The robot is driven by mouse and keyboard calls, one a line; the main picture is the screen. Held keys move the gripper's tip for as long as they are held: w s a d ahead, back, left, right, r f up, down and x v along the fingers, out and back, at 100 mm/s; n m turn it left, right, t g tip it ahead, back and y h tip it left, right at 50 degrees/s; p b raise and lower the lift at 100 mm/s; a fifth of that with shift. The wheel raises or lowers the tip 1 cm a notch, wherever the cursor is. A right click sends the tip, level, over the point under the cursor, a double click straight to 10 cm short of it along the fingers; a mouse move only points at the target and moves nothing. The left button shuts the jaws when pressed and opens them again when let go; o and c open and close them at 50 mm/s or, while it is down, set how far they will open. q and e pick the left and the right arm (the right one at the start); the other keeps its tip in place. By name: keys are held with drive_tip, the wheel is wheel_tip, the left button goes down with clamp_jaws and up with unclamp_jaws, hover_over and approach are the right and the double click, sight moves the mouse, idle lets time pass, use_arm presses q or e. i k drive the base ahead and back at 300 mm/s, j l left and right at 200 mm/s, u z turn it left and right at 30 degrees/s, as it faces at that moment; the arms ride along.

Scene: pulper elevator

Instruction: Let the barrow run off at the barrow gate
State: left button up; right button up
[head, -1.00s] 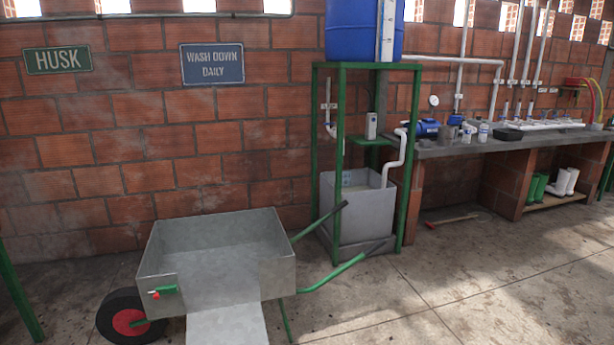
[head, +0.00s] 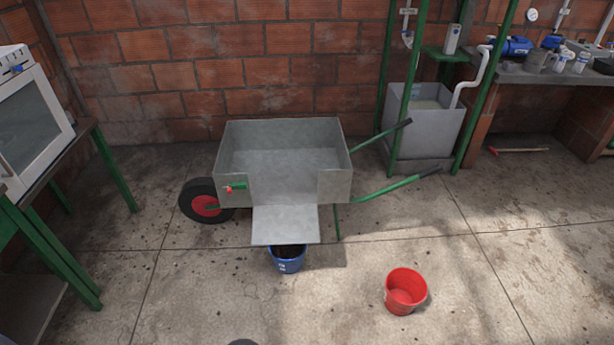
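The grey metal barrow (head: 284,160) stands on the floor near the brick wall, its red-hubbed wheel at the left and its green handles pointing right. The barrow gate (head: 285,224) is a grey flap that slopes out from the tray's front side. A green latch with a red end (head: 236,188) sits on the front wall left of the gate. A blue bucket (head: 288,260) stands on the floor below the gate's outer edge, partly hidden by it; its inside looks dark. Neither of my grippers is in view.
A red bucket (head: 405,291) stands on the floor at the front right. A white machine (head: 28,122) sits on a green stand at the left. A grey tank (head: 422,122) stands inside a green frame at the right. A long-handled tool (head: 518,150) lies by the bench.

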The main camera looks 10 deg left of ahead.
sight(289, 224)
drive_tip(key=i+j, duration=0.1)
drive_tip(key=j, duration=1.5)
drive_tip(key=i+j, duration=0.15)
drive_tip(key=j, duration=0.65)
drive_tip(key=z, duration=0.05)
